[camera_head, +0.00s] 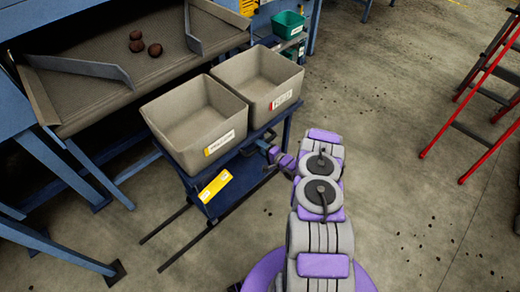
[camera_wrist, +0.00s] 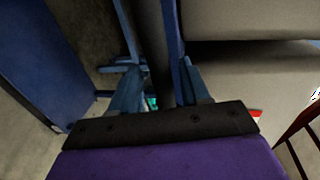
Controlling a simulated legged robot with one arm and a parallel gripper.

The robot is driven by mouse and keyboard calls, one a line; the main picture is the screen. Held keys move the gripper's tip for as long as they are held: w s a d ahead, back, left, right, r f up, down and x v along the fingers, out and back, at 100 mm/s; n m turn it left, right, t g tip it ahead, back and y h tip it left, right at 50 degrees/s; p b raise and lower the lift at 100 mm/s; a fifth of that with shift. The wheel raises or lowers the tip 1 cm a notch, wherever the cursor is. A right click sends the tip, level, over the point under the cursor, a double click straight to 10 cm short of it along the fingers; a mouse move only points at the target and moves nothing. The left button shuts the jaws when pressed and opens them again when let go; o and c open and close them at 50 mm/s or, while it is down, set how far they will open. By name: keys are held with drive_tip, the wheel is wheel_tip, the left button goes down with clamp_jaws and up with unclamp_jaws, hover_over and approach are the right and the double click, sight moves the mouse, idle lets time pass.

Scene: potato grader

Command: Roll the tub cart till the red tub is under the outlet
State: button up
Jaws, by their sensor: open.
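The tub cart (camera_head: 236,192) is a blue frame carrying two open grey tubs. The nearer tub (camera_head: 190,155) has a yellow-marked label. The farther one, the red tub (camera_head: 262,112), has a red-marked label; both look empty. The outlet (camera_head: 160,72) lies between two angled grey guides on the grader at left, its gap facing mostly the nearer tub. My gripper (camera_head: 266,148) is at the cart's right side, by the blue frame below the tubs. In the wrist view my gripper (camera_wrist: 160,78) is open, with a dark bar and blue rail between or behind its fingers; contact is unclear.
Several dark potatoes (camera_head: 136,46) lie on the grader bed. A green bin (camera_head: 288,24) stands beyond, a red ladder (camera_head: 480,80) at right.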

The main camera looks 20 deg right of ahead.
drive_tip(key=shift+w+a, duration=0.2)
drive_tip(key=shift+w, duration=0.3)
drive_tip(key=shift+f, duration=0.1)
clamp_jaws()
